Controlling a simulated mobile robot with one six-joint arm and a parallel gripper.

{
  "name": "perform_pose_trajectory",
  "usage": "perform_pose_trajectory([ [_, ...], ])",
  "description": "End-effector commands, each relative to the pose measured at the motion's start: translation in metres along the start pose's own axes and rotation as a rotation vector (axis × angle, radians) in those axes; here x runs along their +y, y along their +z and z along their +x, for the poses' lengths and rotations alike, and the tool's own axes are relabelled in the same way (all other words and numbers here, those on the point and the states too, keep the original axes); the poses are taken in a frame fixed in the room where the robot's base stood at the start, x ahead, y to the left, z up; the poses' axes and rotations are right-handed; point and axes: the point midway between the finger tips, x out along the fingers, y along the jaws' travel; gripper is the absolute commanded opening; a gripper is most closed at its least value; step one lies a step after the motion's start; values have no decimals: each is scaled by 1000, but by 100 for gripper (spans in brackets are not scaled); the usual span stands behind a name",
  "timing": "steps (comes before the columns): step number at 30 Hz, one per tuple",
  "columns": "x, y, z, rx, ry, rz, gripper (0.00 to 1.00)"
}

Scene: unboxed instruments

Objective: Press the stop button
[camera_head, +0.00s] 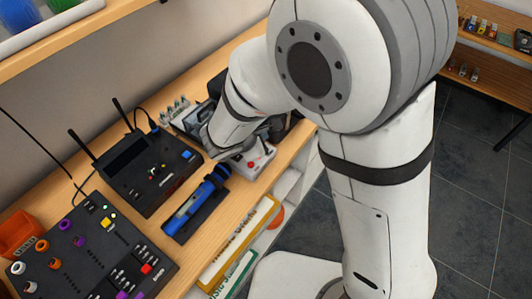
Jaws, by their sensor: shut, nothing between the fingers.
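A small white box (262,153) with a red button (251,164) on its top stands near the front edge of the wooden bench. It could be the stop button, but I cannot read a label. My gripper (234,150) is at the end of my white arm, low over the bench beside this box. It is shut with nothing in it, and my arm hides much of it. I cannot tell if it touches the box. A black panel (75,255) at lower left also has a red button (146,269) and a yellow one.
A black box with two antennas (145,165) and a blue handheld tool (194,205) in a dark holder stand left of my gripper. An orange bin (18,233) is at far left. More instruments stand behind my arm. A shelf (70,40) overhangs at upper left.

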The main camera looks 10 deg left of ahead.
Motion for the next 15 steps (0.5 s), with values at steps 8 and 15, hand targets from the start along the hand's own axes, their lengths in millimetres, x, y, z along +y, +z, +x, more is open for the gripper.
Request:
perform_pose_trajectory([
  [8, -16, -16, 23, 0, 0, 1, 0],
  [15, -16, -16, 22, 0, -1, 1, 0],
])
